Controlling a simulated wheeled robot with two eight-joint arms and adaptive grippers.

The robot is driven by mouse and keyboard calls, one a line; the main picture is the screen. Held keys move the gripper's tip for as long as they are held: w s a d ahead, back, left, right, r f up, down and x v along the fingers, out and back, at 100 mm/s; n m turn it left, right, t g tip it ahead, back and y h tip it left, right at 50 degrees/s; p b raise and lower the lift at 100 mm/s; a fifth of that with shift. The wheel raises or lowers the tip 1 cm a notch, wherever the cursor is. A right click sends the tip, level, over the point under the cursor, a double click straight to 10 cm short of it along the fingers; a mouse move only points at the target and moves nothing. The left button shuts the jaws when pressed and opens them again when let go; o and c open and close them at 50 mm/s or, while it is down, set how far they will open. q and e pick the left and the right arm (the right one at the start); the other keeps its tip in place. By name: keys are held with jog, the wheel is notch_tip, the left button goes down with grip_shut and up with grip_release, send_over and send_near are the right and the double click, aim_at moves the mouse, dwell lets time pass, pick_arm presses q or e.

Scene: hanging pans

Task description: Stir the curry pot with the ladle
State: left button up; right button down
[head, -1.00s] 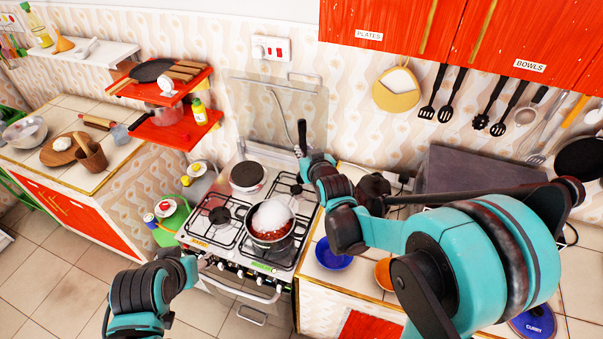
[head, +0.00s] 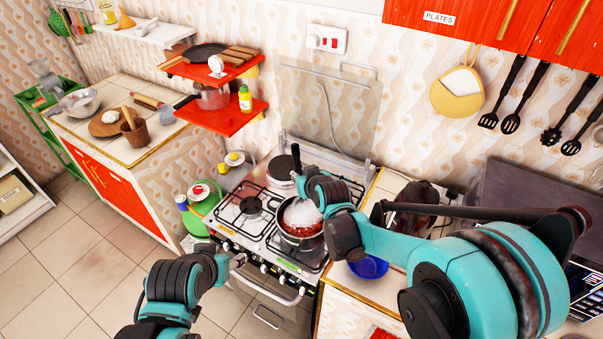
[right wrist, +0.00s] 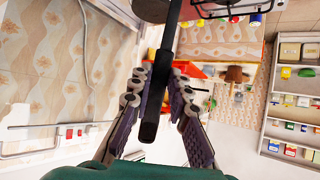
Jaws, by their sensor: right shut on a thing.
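The curry pot (head: 301,241) stands on a front burner of the stove, with red-brown food and a white, steam-like mound above it. My right gripper (head: 298,177) is above and behind the pot. In the right wrist view it (right wrist: 163,95) is shut around the black handle of the ladle (right wrist: 166,45). The handle's top (head: 295,158) shows in the head view; the ladle's bowl is not clearly visible, so I cannot tell if it is in the food. My left gripper (head: 239,262) is by the stove's front edge; its fingers are too small to judge.
The stove's oven handle (head: 262,288) runs along its front. A blue bowl (head: 368,267) stands on the counter right of the stove. A green round stand (head: 204,200) is at the stove's left. Red shelves (head: 222,115) hang behind. The floor at left is clear.

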jog(key=shift+f+b, duration=4)
jog(key=shift+f, duration=0.95)
jog(key=shift+d, duration=0.1)
